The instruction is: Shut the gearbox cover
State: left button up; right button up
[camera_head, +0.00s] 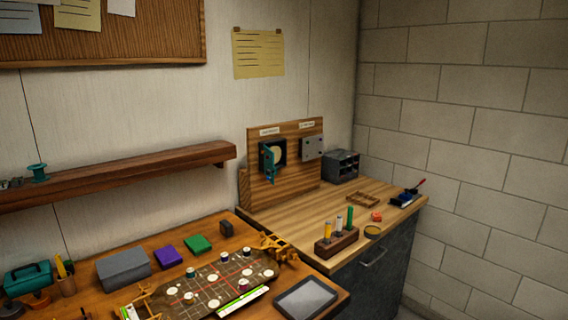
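A dark square box with a round pale inside (280,153) is mounted on the upright wooden board at the back of the far counter. A teal hinged cover (269,165) stands open at its left front. The label above the box is too small to read, so I cannot confirm that it is the gearbox. A closed-looking grey panel (313,147) sits to its right on the same board (288,186). Neither of my grippers is in view.
The near bench holds a dark mat or plate with several discs (216,282), a grey tray (306,298), and grey (123,268), purple (167,255) and green (198,243) boxes. On the counter (290,218) stand a wooden holder (337,242) and a dark drawer unit (341,166).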

aim_at(266, 165)
jog(key=j+z, duration=0.1)
jog(key=j, duration=0.25)
jog(key=i+l+u, duration=0.15)
jog(key=l+u, duration=0.2)
jog(key=i+l+u, duration=0.15)
jog(key=u, duration=0.25)
jog(key=i+l+u, duration=0.1)
jog(key=l+u, duration=0.25)
jog(key=l, duration=0.1)
